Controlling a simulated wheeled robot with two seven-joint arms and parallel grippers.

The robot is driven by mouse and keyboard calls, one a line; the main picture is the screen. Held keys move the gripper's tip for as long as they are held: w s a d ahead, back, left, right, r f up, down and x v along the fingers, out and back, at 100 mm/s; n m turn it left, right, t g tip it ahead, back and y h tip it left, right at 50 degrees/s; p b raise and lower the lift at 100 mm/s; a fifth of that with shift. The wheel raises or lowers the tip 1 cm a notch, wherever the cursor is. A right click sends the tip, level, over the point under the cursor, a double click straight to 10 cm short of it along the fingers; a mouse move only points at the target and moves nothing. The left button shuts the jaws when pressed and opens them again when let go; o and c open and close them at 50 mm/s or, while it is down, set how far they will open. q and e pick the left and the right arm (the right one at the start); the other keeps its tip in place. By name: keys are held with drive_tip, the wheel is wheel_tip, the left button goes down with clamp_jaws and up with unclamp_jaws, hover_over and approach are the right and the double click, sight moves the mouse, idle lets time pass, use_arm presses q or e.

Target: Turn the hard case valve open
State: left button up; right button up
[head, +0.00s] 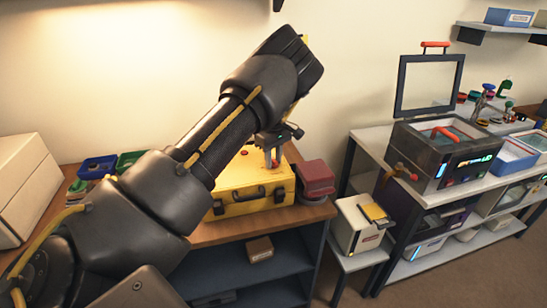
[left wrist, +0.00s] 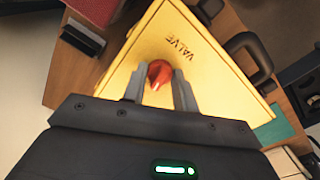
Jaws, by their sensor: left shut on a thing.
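The hard case (head: 250,193) is yellow, closed, with dark latches and a handle on its front, and stands on the wooden bench top. Its red valve knob (left wrist: 158,74) shows in the left wrist view on the yellow case (left wrist: 213,58), beside the printed word VALVE. My left gripper (head: 271,158) points down over the case top in the head view. In the left wrist view the gripper (left wrist: 160,86) has its two fingers on either side of the red knob, shut on it. My right gripper is not in view.
A dark red box (head: 316,180) stands close right of the case. Blue (head: 97,168) and green (head: 130,160) bins lie at the bench's left, beside a cardboard box (head: 25,190). A white device (head: 362,224) stands on a low stand to the right.

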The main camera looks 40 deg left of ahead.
use_arm(q)
drive_tip(key=n+p, duration=0.1)
drive_tip(key=n, duration=0.3)
drive_tip(key=shift+n, duration=0.3)
drive_tip(key=n, duration=0.3)
drive_tip(key=shift+n+p, duration=0.3)
drive_tip(key=shift+p, duration=0.1)
drive_tip(key=n, duration=0.4)
drive_tip(key=shift+p, duration=0.35)
drive_tip(key=shift+n, duration=1.6)
drive_tip(key=o, duration=1)
drive_tip(key=shift+c, duration=0.2)
